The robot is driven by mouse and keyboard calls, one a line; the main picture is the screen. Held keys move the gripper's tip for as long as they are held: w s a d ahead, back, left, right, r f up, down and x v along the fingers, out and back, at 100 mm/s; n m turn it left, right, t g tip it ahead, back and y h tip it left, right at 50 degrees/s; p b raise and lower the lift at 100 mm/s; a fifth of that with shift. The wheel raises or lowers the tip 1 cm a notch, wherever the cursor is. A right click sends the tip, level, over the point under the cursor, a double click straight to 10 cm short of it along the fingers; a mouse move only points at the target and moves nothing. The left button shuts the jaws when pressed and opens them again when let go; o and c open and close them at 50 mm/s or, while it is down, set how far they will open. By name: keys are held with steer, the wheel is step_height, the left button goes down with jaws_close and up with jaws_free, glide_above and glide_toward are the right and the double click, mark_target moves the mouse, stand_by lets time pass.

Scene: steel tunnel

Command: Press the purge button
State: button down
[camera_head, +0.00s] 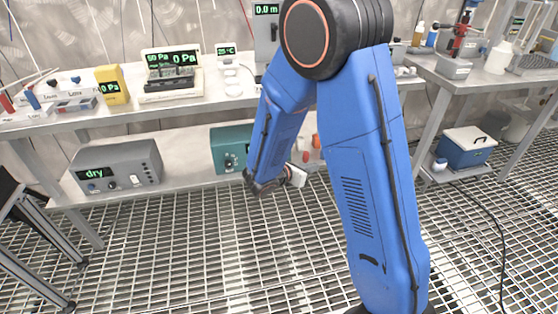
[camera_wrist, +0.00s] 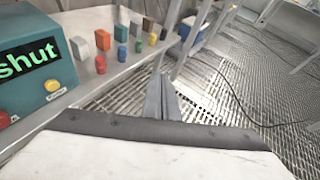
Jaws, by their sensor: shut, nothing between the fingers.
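A teal box (camera_wrist: 32,57) stands at the left in the wrist view, its display reading "shut". A yellow button (camera_wrist: 52,85) is on its front, with a small label that I cannot read. A red button (camera_wrist: 4,119) shows at the left edge, partly cut off. I cannot tell which one is the purge button. In the head view the teal box (camera_head: 229,141) stands on the lower shelf, partly hidden behind my blue arm. My gripper (camera_wrist: 160,88) is shut and empty, to the right of the box and apart from it.
Several small coloured blocks (camera_wrist: 121,33) stand on the shelf beyond the box. A grey box (camera_head: 118,166) reading "dry" is left on the lower shelf (camera_head: 185,170). The upper bench (camera_head: 185,108) holds several instruments. Grated floor (camera_head: 200,245) in front is open.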

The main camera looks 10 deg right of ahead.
steer(key=w+a+f+n+t+y, duration=0.1)
steer(key=w+a+f+n+t, duration=0.3)
steer(key=a+f+n, duration=0.3)
step_height(320, 180, down, 3)
steer(key=shift+w+a+r+n+y, duration=0.1)
steer(key=shift+w+a+n+y, duration=0.3)
steer(key=shift+w+a, duration=0.5)
steer(key=shift+w, duration=0.1)
steer(key=w, duration=0.8)
steer(key=shift+w, duration=0.3)
steer(key=shift+w, duration=0.8)
stand_by(1.9)
steer(key=shift+s, duration=0.8)
steer(key=shift+s, duration=2.5)
